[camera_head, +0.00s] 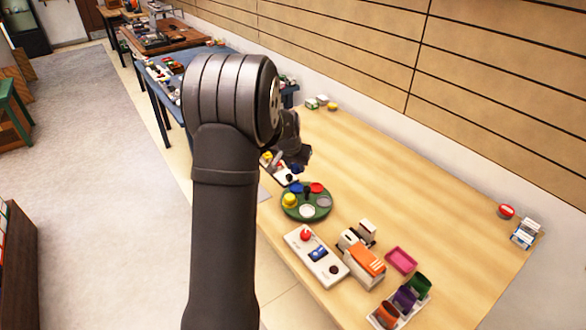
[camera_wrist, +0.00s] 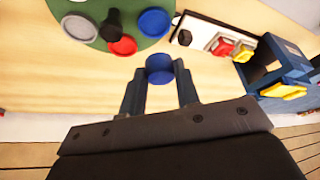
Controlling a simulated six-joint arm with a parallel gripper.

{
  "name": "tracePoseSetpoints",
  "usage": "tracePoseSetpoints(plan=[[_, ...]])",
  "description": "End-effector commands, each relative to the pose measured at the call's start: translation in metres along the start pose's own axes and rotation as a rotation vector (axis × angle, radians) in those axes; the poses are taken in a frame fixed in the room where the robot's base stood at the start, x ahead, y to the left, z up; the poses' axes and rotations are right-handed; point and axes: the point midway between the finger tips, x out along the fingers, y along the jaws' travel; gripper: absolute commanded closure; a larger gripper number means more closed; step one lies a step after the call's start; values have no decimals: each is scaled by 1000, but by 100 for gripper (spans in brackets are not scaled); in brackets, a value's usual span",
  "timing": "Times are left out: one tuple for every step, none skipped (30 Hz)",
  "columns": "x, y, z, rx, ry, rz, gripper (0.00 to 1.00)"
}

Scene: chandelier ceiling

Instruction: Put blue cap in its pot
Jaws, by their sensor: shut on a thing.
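My gripper (camera_wrist: 159,80) is shut on a small round blue cap (camera_wrist: 160,68), held between its fingertips over the wooden table. The green round tray (camera_wrist: 92,8) is at the top of the wrist view, with a blue round pot (camera_wrist: 153,22), a red one (camera_wrist: 124,45) and a grey one (camera_wrist: 80,27) around a dark central knob. The held cap is apart from the blue pot. In the head view the tray (camera_head: 287,211) also carries a yellow piece (camera_head: 290,200), and my gripper is behind it, partly hidden by my arm.
A white board (camera_wrist: 186,37) with red and yellow pieces and a blue stand (camera_wrist: 272,60) are close to the gripper's right. In the head view a white switch panel (camera_head: 327,271), an orange-and-white box (camera_head: 365,264) and a pink tray (camera_head: 401,261) stand nearer. The table's middle right is clear.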

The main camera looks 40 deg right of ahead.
Motion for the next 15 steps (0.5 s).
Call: tracePoseSetpoints(plan=[[1, 0, 0, 6, 1, 2, 92], [1, 0, 0, 8, 1, 3, 92], [2, 0, 0, 9, 1, 3, 92], [3, 0, 0, 10, 1, 4, 92], [4, 0, 1, 9, 0, 4, 92], [6, 0, 2, 9, 0, 4, 92], [8, 0, 2, 9, 0, 4, 92], [9, 0, 3, 9, -1, 4, 92], [12, 0, 4, 8, -1, 4, 92], [14, 0, 5, 8, -1, 4, 92], [16, 0, 6, 8, 0, 4, 92], [19, 0, 7, 8, 0, 4, 92], [22, 0, 8, 8, -1, 4, 92], [24, 0, 9, 8, -1, 4, 92], [27, 0, 11, 8, -1, 4, 92]])
